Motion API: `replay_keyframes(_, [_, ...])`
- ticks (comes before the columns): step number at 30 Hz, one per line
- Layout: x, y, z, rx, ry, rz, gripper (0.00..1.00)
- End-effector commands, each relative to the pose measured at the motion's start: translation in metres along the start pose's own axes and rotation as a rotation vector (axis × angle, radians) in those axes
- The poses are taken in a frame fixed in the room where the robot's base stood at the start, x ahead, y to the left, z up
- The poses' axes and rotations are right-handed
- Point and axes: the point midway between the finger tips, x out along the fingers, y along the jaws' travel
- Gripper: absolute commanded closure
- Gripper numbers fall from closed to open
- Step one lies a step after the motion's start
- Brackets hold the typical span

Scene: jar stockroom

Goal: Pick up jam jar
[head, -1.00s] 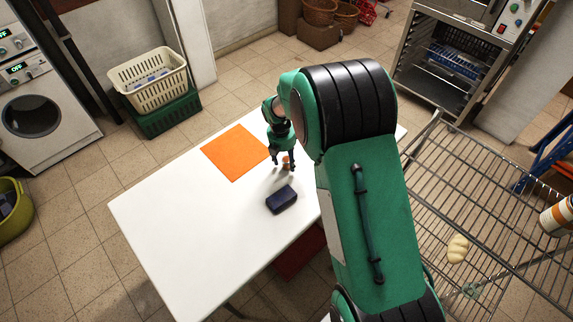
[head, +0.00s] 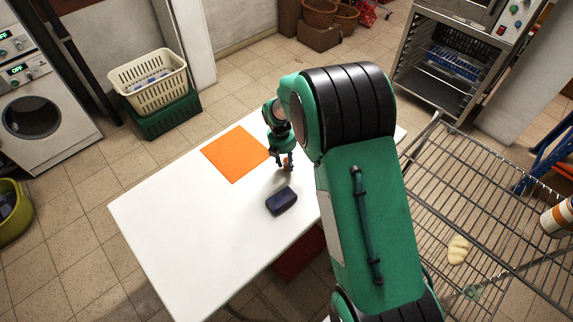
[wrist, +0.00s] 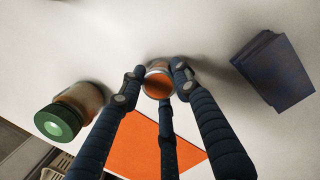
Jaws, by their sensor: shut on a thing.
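A small jar (wrist: 158,84) with orange-brown contents, which I take to be the jam jar, is between my gripper's fingers in the wrist view. My gripper (wrist: 157,78) is shut on it, with fingers on its left and right sides and a third in front. In the head view my gripper (head: 285,166) is low over the white table (head: 180,225), and its fingers mostly hide the jar. I cannot tell whether the jar touches the table.
A second jar with a green lid (wrist: 62,122) is left of my gripper in the wrist view. A dark blue block (head: 281,201) lies close by on the table. An orange mat (head: 235,153) lies behind and left. The table's left part is clear. A wire rack (head: 465,210) stands right.

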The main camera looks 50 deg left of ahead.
Motion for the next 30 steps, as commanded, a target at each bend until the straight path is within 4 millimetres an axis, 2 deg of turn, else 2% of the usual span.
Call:
replay_keyframes(6, [-0.001,0.0,0.0,0.0,0.0,0.001,0.96])
replay_keyframes(11, [-0.01,0.001,0.002,0.0,-0.001,0.002,0.96])
replay_keyframes(16, [-0.029,0.0,0.004,0.0,0.0,0.001,0.96])
replay_keyframes(27, [-0.085,0.001,0.011,0.001,-0.001,0.002,0.96])
replay_keyframes(30, [-0.093,0.001,0.012,0.0,-0.001,0.001,0.96])
